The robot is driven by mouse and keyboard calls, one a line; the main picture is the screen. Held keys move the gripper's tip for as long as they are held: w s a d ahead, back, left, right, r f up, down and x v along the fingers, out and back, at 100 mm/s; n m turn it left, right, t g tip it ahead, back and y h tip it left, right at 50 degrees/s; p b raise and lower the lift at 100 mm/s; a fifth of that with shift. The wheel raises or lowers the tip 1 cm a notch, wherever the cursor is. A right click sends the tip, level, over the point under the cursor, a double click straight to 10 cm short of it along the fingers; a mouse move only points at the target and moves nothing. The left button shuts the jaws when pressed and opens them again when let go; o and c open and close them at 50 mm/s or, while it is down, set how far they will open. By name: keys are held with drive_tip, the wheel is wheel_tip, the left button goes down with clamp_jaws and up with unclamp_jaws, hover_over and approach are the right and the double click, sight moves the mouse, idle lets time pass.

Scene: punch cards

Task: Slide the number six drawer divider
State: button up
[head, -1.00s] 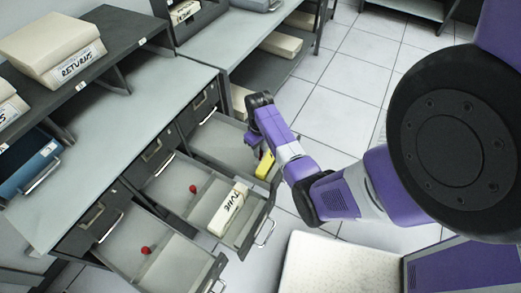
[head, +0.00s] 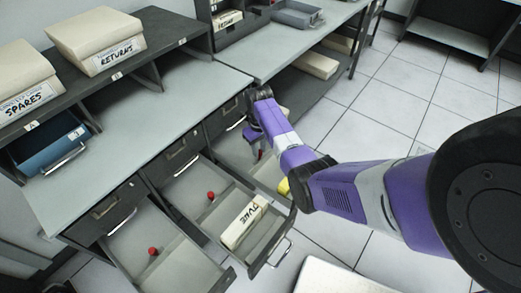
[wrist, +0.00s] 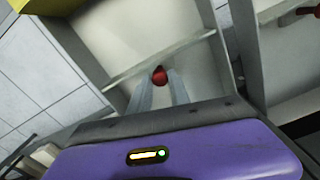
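The divider in the drawer under my gripper is a thin pale plate (wrist: 185,49) with a red knob (wrist: 159,75), seen in the wrist view. My gripper (wrist: 160,82) points down into that drawer, its two fingers apart. The knob sits between or just beyond the fingertips; I cannot tell whether they touch it. In the head view my gripper (head: 261,152) is over the farthest open drawer (head: 232,150), and its knob is hidden there. No number six label is readable.
Two nearer open drawers have red knobs (head: 210,196) (head: 152,251). The middle one holds a labelled card block (head: 245,222). A yellow block (head: 284,187) lies at the front of the farthest drawer. Desks stand behind; the tiled floor at right is open.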

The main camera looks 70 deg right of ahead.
sight(260, 151)
drive_tip(key=o, duration=0.3)
wheel_tip(260, 151, up, 8)
drive_tip(key=shift+f, duration=0.1)
idle(0.5)
drive_tip(key=shift+s, duration=0.1)
idle(0.4)
